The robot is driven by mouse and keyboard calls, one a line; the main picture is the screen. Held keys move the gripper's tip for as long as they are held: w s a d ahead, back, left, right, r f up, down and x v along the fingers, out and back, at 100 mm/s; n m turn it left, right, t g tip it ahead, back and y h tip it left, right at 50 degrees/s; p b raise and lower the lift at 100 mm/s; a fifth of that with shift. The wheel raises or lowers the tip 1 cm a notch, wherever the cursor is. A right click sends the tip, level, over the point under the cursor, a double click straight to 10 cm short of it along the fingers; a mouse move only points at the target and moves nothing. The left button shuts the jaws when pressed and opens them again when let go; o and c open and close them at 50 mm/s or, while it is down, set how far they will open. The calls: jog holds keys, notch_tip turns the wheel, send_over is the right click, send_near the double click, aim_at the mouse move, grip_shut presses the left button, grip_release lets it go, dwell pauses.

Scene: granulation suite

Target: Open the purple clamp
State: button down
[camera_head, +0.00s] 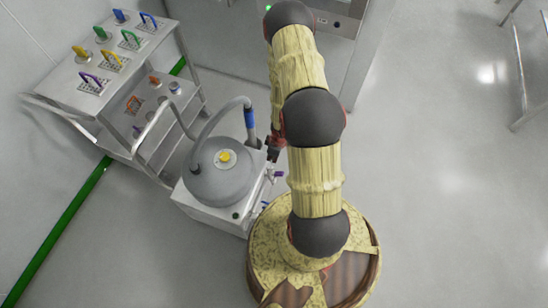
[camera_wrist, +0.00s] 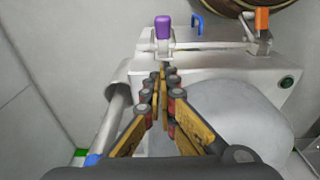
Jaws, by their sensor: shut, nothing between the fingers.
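The purple clamp (camera_wrist: 163,27) stands upright at the top of the wrist view, on a pale metal bracket on the white machine (camera_wrist: 222,58). In the head view the purple clamp (camera_head: 279,174) is a small spot at the machine's right side. My gripper (camera_wrist: 162,68) is shut and empty, its fingertips together just below the clamp's bracket in the picture. I cannot tell whether they touch it. In the head view my gripper (camera_head: 273,150) is partly hidden by my arm, beside the machine.
An orange clamp (camera_wrist: 262,19) and a blue handle (camera_wrist: 197,24) are near the purple clamp. A grey vessel with a yellow cap (camera_head: 226,156) and a hose (camera_head: 214,119) stands left of my arm. A cart (camera_head: 60,82) with coloured handles is behind.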

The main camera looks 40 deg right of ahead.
jog(key=b, duration=0.2)
send_over(277, 172)
jog(key=w+a, duration=0.1)
jog(key=w, duration=0.2)
notch_tip(277, 172, down, 6)
jog(key=shift+s+r, duration=0.1)
jog(key=f+b, duration=0.1)
jog(key=s+f, duration=0.1)
jog(key=shift+s+d+f+b, duration=0.25)
jog(key=shift+d+f+b, duration=0.05)
jog(key=shift+d+b, duration=0.1)
jog(key=shift+s+d+f, duration=0.1)
jog(key=shift+s+f, duration=0.15)
jog(key=shift+f, duration=0.05)
jog(key=shift+s, duration=0.1)
jog(key=shift+s, duration=0.1)
jog(key=shift+s+d+t, duration=0.1)
jog(key=shift+t, duration=0.2)
